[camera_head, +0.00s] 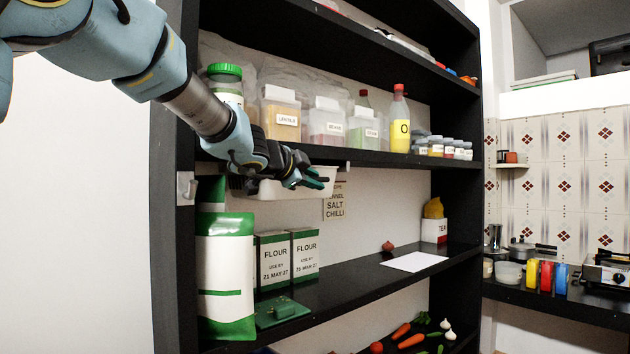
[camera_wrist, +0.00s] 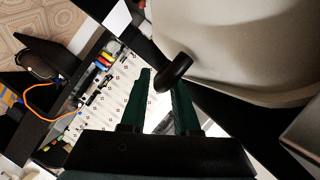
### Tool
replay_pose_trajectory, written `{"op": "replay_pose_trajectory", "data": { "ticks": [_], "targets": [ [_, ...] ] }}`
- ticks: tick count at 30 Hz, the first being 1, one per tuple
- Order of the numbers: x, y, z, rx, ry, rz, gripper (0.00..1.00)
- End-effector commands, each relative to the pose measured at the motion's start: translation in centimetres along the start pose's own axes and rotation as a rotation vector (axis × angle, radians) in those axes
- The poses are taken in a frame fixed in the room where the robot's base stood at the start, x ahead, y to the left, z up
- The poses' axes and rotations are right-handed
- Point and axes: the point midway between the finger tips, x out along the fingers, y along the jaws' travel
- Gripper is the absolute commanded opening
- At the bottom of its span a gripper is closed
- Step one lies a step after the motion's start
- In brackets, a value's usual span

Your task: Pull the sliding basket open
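The sliding basket (camera_head: 268,191) is a white tray hung under the middle shelf in the head view. My gripper (camera_head: 318,181) is in front of it and hides part of its front. In the wrist view the basket (camera_wrist: 235,50) fills the upper right as a large pale curved body, with a black knob (camera_wrist: 172,73) standing out from it. My gripper (camera_wrist: 162,80) has two green fingers apart, with a clear gap between them. The knob is at the fingertips, overlapping the right finger's tip. I cannot tell whether they touch.
The shelf above the basket (camera_head: 370,158) carries food boxes, a jar and an oil bottle (camera_head: 399,120). The shelf unit's dark left upright (camera_head: 178,230) stands close to my arm.

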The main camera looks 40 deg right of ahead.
Motion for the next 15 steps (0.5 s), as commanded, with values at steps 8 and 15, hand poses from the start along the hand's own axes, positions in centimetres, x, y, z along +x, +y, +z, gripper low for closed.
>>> {"op": "replay_pose_trajectory", "data": {
  "ticks": [8, 15],
  "targets": [
    [0.84, 0.02, -0.01, -0.001, 0.000, 0.000, 0.30],
    [0.80, 0.02, -0.01, 0.000, 0.000, 0.000, 0.17]
  ]
}}
